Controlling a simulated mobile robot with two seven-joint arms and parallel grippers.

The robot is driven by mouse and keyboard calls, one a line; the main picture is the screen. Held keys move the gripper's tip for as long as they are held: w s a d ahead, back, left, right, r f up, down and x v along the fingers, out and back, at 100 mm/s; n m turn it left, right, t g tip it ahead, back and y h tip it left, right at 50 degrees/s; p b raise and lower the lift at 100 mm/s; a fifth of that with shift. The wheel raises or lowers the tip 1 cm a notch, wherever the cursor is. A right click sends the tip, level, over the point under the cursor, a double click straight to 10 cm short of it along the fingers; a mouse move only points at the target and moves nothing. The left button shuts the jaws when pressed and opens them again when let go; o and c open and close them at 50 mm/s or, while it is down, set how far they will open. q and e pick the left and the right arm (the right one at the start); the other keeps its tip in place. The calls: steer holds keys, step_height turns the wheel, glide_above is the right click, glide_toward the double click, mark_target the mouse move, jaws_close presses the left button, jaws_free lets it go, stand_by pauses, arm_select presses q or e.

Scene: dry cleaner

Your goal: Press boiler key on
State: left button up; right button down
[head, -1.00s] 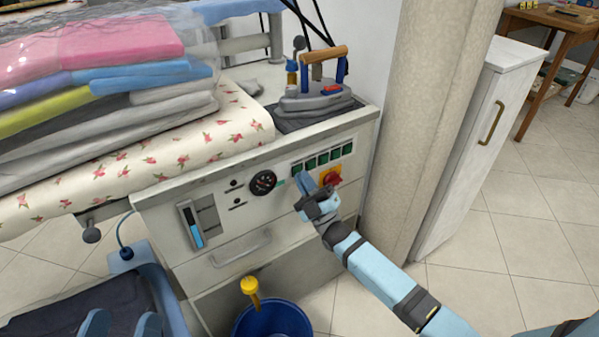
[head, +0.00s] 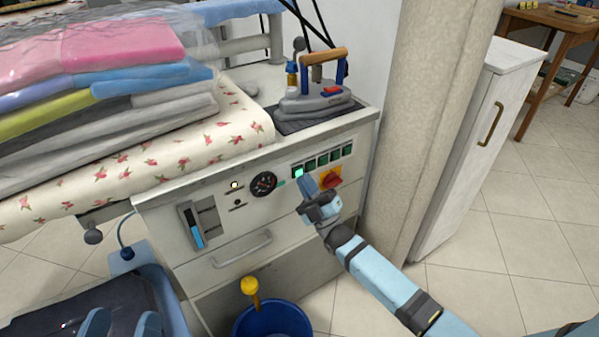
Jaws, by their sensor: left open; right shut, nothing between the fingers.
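The control panel (head: 222,207) on the ironing station's front has a row of several green keys (head: 322,160). The leftmost key (head: 298,172) glows bright green; the others are dark. A small lamp (head: 234,185) left of the round gauge (head: 264,184) is lit. My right gripper (head: 309,183) is shut and empty, its fingertips just below the leftmost key; I cannot tell whether they touch the panel. My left gripper (head: 122,324) is open at the bottom left edge, far from the keys, only its two fingertips showing.
A red and yellow switch (head: 331,178) sits right beside my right gripper. The iron (head: 317,96) stands on the top above. A blue bucket (head: 272,321) is on the floor below the drawer. Folded clothes (head: 120,60) lie at the left.

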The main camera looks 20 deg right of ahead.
steer(key=shift+s, duration=0.1)
steer(key=s+p, duration=0.1)
steer(key=s, duration=0.1)
steer(key=s+p, duration=0.2)
steer(key=s, duration=0.1)
steer(key=shift+s+d, duration=0.35)
steer(key=shift+d, duration=0.05)
